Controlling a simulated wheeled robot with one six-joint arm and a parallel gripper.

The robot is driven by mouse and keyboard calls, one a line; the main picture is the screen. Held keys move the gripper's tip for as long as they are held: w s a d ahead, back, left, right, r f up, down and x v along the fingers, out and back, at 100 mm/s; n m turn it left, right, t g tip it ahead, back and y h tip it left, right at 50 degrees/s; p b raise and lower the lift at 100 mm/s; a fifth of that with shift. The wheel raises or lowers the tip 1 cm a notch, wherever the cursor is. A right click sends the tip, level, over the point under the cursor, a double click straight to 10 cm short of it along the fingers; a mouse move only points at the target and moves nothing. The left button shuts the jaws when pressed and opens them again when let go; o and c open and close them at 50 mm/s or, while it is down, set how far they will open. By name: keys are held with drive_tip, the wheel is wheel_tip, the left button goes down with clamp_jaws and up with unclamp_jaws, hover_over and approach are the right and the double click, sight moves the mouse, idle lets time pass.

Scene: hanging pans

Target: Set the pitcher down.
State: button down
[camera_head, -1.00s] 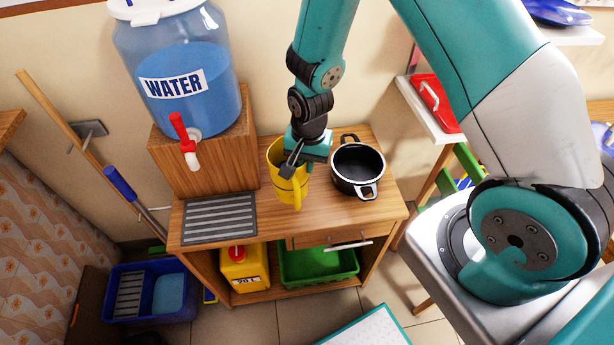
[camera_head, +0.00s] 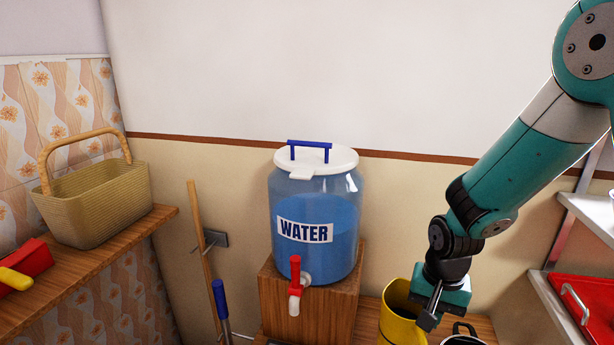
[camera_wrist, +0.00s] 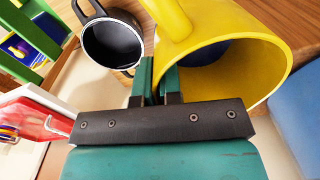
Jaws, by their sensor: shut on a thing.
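The yellow pitcher (camera_head: 398,318) is at the bottom of the head view, cut off by the frame edge, right of the water dispenser. My gripper (camera_head: 432,308) is at its right rim. In the wrist view my gripper's fingers (camera_wrist: 155,78) are shut on the wall of the pitcher (camera_wrist: 225,18), whose wide mouth opens towards the camera. Something blue shows inside it. The pitcher's base is hidden, so I cannot tell whether it touches the counter.
A black pot (camera_head: 463,338) stands just right of the pitcher and also shows in the wrist view (camera_wrist: 112,42). The water dispenser (camera_head: 315,225) with a red tap stands on a wooden box (camera_head: 335,310). A shelf with a red lidded tray (camera_head: 580,300) is at the right. A basket (camera_head: 95,200) sits far left.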

drive_tip(key=s+d+f+n, duration=0.1)
drive_tip(key=d+f+n, duration=0.3)
drive_tip(key=f, duration=0.6)
drive_tip(key=shift+s+d+f+n, duration=0.2)
drive_tip(key=shift+d+f+n, duration=0.15)
drive_tip(key=shift+n, duration=0.35)
